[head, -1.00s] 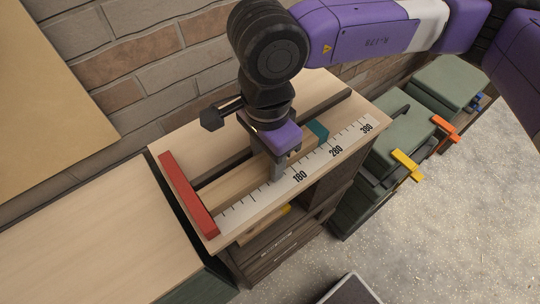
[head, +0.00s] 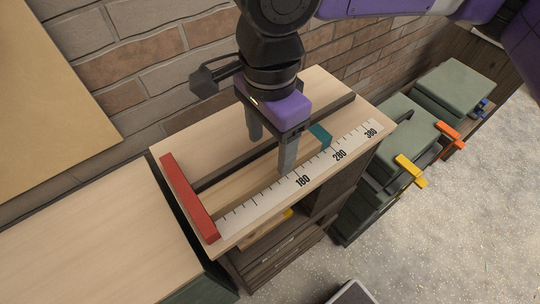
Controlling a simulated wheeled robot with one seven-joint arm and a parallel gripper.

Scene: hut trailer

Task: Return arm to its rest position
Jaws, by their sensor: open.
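My gripper (head: 270,155) is open in the head view, with its two grey fingers pointing down over the measuring bench (head: 305,88). The fingers stand on either side of a wooden bar (head: 240,180), which lies along the bench beside the white ruler (head: 265,197). The bar's left end is close to the red stop (head: 188,196). A teal block (head: 320,136) sits at its right end. The gripper hides part of the bar and bench. I cannot tell the exact height of the fingertips. My purple arm reaches in from the upper right.
A brick wall (head: 125,102) runs behind the bench. A lower wooden top (head: 95,240) is at the left. Green cases (head: 455,82) with yellow (head: 410,170) and orange (head: 449,135) handles stand at the right. The speckled floor (head: 440,240) is clear at the lower right.

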